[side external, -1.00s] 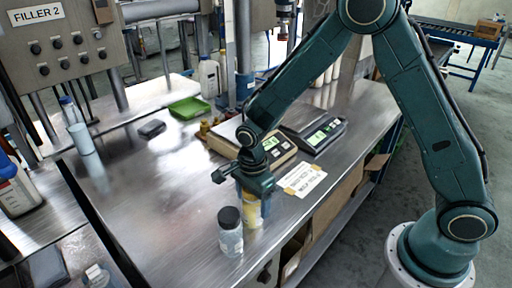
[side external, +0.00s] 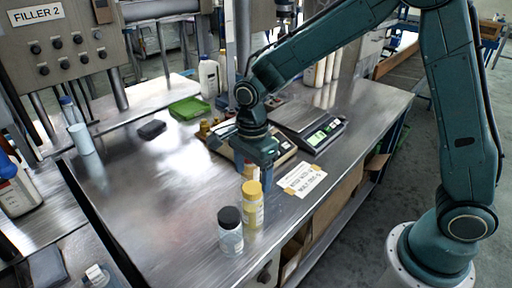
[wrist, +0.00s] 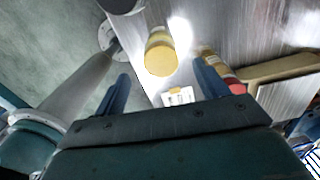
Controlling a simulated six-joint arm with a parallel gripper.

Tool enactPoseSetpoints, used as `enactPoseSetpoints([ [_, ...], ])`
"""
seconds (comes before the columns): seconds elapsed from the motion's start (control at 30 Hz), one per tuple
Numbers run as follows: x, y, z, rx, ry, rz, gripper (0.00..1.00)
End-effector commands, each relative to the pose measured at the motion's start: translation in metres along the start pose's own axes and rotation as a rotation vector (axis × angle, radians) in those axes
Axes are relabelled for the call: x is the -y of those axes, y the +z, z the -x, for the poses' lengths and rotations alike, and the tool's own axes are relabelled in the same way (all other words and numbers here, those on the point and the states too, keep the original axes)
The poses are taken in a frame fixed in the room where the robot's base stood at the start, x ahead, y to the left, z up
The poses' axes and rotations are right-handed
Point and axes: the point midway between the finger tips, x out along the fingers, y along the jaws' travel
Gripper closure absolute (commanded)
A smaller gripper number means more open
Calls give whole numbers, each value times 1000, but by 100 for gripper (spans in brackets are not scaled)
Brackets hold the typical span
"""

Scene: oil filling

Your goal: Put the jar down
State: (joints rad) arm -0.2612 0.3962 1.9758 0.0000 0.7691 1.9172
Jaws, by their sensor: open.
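The jar with a yellow lid (side external: 252,206) stands upright on the steel table, close to its front edge. My gripper (side external: 257,174) is open and empty just above and behind the jar, clear of it. In the wrist view the jar's yellow lid (wrist: 160,58) lies beyond my two blue fingers (wrist: 163,85), in the gap between them. A second jar with a black lid (side external: 230,232) stands upright close beside the yellow-lidded one, to its front left.
A scale (side external: 318,134) stands behind to the right, with another partly behind my gripper. A paper label (side external: 302,180) lies on the table right of the jars. A green tray (side external: 189,108) and a dark block (side external: 151,129) lie further back. The table's left middle is clear.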

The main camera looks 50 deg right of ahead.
Motion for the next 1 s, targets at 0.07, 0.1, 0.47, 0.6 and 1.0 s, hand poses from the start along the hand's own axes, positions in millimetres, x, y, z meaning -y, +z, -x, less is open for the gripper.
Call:
enactPoseSetpoints([
  [0.07, 0, 0, 13, 1, -3, 0, 27],
  [0.1, 0, 0, 19, 1, -4, 0, 27],
  [0.47, 0, 0, 44, 0, 0, 0, 27],
  [0.6, 0, 0, 45, 0, 0, 0, 27],
  [1.0, 0, 0, 45, 0, 0, 1, 27],
])
